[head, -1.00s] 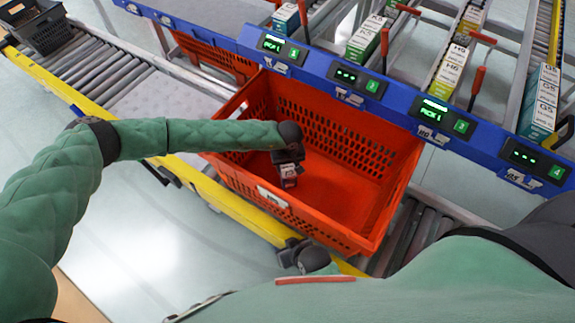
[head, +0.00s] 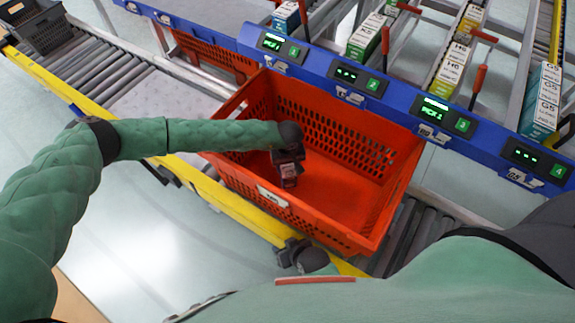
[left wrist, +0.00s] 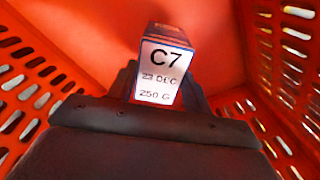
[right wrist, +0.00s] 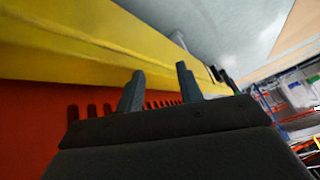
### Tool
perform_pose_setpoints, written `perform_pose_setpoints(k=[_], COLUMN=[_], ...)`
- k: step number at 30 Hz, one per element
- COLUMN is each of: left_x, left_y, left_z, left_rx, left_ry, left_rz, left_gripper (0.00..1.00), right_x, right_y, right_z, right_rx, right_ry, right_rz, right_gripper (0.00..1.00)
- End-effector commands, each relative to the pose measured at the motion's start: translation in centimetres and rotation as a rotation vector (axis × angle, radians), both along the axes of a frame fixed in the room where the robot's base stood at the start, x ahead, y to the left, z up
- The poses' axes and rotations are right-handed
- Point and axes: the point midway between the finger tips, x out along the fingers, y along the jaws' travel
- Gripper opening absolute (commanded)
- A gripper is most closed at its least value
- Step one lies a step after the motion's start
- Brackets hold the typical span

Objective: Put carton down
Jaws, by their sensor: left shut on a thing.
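My left gripper (head: 288,172) is inside the orange tote (head: 268,196), near its left part and low down. It is shut on a small carton (left wrist: 165,68) with a white label reading C7. In the left wrist view the carton stands between the two fingers, with the tote's red floor and walls around it. In the head view the carton is mostly hidden by the gripper, and I cannot tell if it touches the floor. My right gripper (right wrist: 158,90) is open and empty beside the yellow rail, outside the tote.
The yellow rail (head: 222,203) runs along the tote's near side. A blue rack beam (head: 310,70) with pick displays runs behind it, with cartons (head: 366,38) in lanes beyond. A dark crate (head: 35,28) stands at the far left. The right part of the tote floor is clear.

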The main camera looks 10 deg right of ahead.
Motion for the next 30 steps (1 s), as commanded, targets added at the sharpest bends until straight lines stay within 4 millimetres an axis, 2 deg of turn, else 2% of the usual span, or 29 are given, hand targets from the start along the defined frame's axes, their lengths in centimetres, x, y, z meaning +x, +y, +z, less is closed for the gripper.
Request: perform_pose_setpoints(k=[3,4,7,20,23,29,30], left_x=[0.0,0.0,0.0,0.0,0.0,0.0,0.1], left_y=[0.0,0.0,0.0,0.0,0.0,0.0,0.0], left_z=[0.0,0.0,0.0,0.3,0.7,1.5,2.1], left_rx=[0.0,0.0,0.0,0.0,0.0,0.0,-0.002], left_ry=[0.0,0.0,0.0,0.0,0.0,0.0,-0.002], left_rz=[0.0,0.0,0.0,0.0,0.0,0.0,-0.001], left_gripper=[0.2,0.54,0.71,0.71,0.71,0.71,0.71], right_x=[-0.7,-0.8,-1.4,-0.4,0.2,0.0,-0.1], right_y=[0.0,0.0,0.0,0.0,-0.2,-0.2,-0.2], right_z=[-0.6,-0.8,-1.0,0.4,2.6,6.5,5.7], right_rx=[-0.001,-0.001,-0.001,-0.002,-0.005,-0.009,-0.011], right_ry=[0.008,0.013,0.021,0.014,0.017,0.052,0.056], right_rz=[-0.001,-0.001,0.0,0.003,0.008,0.02,0.02], right_gripper=[0.36,0.36,0.36,0.36,0.36,0.36,0.36])
